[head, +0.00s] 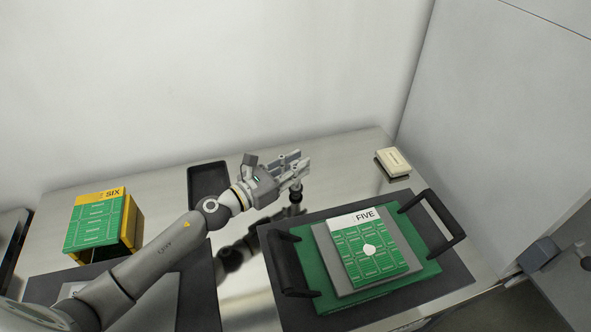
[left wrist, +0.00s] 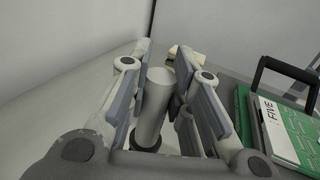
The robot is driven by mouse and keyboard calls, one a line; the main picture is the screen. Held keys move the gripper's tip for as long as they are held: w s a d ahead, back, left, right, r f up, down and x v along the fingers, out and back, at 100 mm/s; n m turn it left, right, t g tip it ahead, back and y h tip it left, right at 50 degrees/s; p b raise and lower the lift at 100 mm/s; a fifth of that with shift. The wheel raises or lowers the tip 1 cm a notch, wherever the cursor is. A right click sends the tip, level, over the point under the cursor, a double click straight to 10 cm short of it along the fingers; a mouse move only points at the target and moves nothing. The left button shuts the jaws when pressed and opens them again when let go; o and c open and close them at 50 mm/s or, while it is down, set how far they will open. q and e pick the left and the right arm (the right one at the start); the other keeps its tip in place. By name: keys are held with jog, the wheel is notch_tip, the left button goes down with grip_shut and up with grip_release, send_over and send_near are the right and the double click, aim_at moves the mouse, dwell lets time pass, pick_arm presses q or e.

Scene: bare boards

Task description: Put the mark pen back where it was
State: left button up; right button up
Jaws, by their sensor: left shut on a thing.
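My left gripper (head: 297,168) is above the shiny metal counter, between the black tray and the green board. In the left wrist view its fingers (left wrist: 158,95) are closed around a pale, upright cylinder, which I take to be the mark pen (left wrist: 153,110). The cylinder has a dark band or end at its bottom. In the head view the fingers hide most of it; a dark end (head: 295,197) shows below them. I cannot tell whether it touches the counter. My right gripper is not in view.
A shallow black tray (head: 208,169) is left of the gripper. A green board (head: 325,298) with black handles carries a card marked FIVE (head: 368,217) at right. A yellow box marked SIX (head: 130,230) stands left. A small cream box (head: 393,161) lies back right, near the wall.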

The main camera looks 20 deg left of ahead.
pick_arm(q)
jog(key=shift+f, duration=0.15)
jog(key=o, duration=0.8)
jog(key=shift+o, duration=0.2)
jog(key=b+v, duration=0.3)
jog(key=v, duration=0.7)
jog(key=shift+s+a, duration=0.25)
jog(key=shift+s, duration=0.05)
jog(key=shift+s+a+b, duration=0.3)
jog(key=shift+s+b, duration=0.05)
jog(key=shift+s, duration=0.2)
